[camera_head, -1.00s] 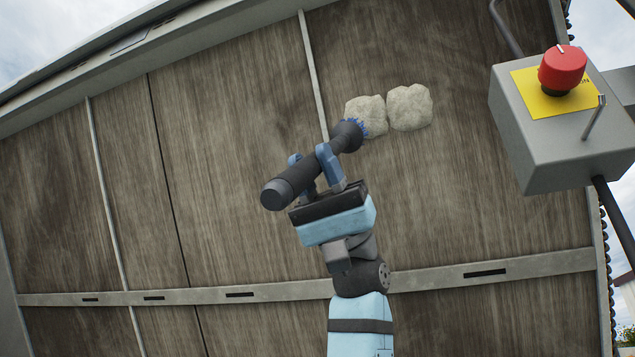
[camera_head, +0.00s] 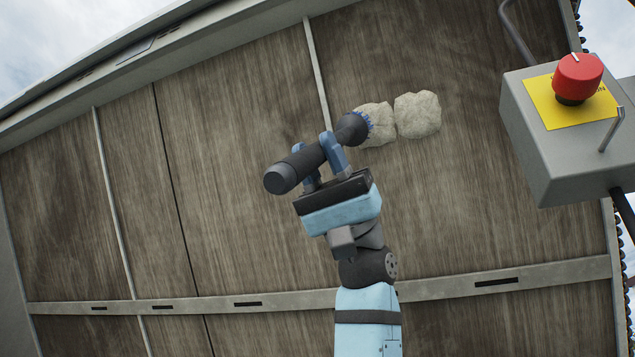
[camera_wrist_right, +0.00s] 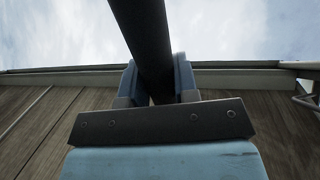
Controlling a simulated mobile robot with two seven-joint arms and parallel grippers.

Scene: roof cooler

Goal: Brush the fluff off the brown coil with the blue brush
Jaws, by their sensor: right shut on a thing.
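The brown coil (camera_head: 240,210) is a large, finely ribbed panel that fills most of the head view. Two pale clumps of fluff cling to it in the upper middle, a left clump (camera_head: 377,124) and a right clump (camera_head: 418,114), side by side. My right gripper (camera_head: 322,160) is shut on the dark handle of the brush (camera_head: 300,165). The blue bristles (camera_head: 366,124) face right and overlap the left clump's left edge in the picture; I cannot tell whether they touch it. In the right wrist view the dark handle (camera_wrist_right: 150,45) runs between the fingers. My left gripper is out of view.
A grey control box (camera_head: 565,150) with a red knob (camera_head: 577,76) on a yellow plate stands at the right. A metal rail (camera_head: 440,289) crosses the panel low down, and thin upright strips divide it. The panel left of the brush is clear.

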